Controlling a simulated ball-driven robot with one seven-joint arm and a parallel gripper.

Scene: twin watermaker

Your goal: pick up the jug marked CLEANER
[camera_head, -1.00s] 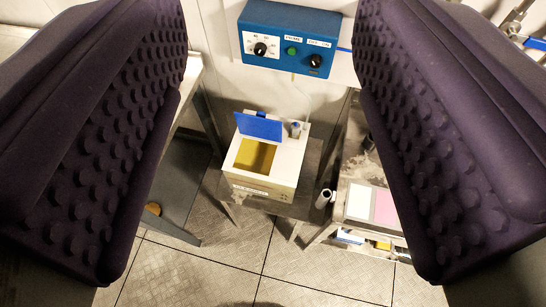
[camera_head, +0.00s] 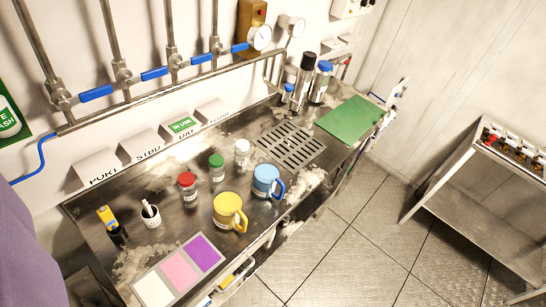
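A yellow jug (camera_head: 229,212) with a handle on its right stands upright near the front edge of a steel bench (camera_head: 210,260). A blue jug (camera_head: 267,182) with a darker blue handle stands just behind it to the right. Both have pale labels too small to read, so I cannot tell which is marked CLEANER. Only part of one purple finger of my gripper (camera_head: 30,250) shows at the left edge, well apart from both jugs. The other finger is out of view, so its opening cannot be judged.
Bottles with red (camera_head: 188,187), green (camera_head: 217,167) and white (camera_head: 242,153) caps stand behind the jugs. A drain grate (camera_head: 290,146), green board (camera_head: 350,120) and taller bottles (camera_head: 320,83) lie further right. Pipes (camera_head: 170,66) line the wall. Open floor (camera_head: 350,240) lies right of the bench.

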